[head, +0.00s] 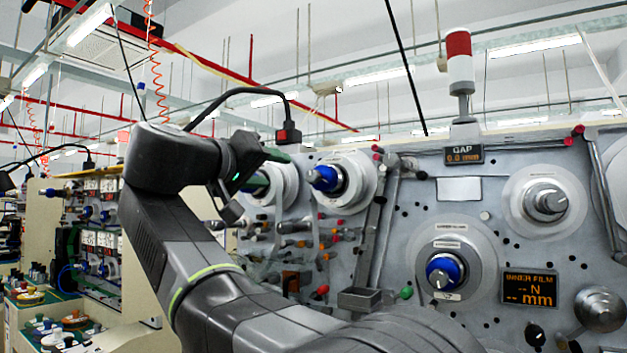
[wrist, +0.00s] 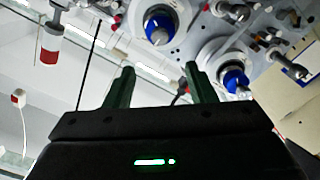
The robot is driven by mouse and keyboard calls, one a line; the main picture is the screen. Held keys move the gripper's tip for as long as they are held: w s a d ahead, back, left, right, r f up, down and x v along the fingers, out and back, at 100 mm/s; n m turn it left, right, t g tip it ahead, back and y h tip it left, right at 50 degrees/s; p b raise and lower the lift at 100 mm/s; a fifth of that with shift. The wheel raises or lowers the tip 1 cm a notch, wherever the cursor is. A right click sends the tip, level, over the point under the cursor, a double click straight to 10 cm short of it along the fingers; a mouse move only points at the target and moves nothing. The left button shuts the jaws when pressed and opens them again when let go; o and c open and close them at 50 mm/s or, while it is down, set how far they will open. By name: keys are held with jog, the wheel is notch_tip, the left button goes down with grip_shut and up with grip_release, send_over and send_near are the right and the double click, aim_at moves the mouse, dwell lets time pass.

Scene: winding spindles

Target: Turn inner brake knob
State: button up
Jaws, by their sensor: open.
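A small black knob (head: 535,335) sits on the grey machine panel, just below the orange-lit "INNER FILM" display (head: 528,289). No label on it is readable, so I cannot tell for certain that it is the inner brake knob. My gripper (head: 280,170) is raised at the left part of the panel, in front of the upper blue spindles, far from that knob. In the wrist view my gripper (wrist: 159,70) has its two green fingers apart with nothing between them. The small black knob cannot be made out in the wrist view.
Blue-hubbed spindles (head: 325,179) and (head: 444,271) and a grey spindle (head: 547,202) project from the panel. A round metal knob (head: 599,309) is at lower right. A small tray (head: 361,299) juts out at the panel's middle. A red-white beacon (head: 460,62) stands on top.

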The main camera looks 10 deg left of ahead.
aim_at(310, 176)
jog(key=p+x, duration=0.3)
jog(key=x, duration=1)
jog(key=shift+w+f+p, duration=0.1)
jog(key=shift+w+p, duration=0.05)
jog(key=shift+p, duration=0.25)
jog(key=c, duration=1)
jog(key=shift+o, duration=0.2)
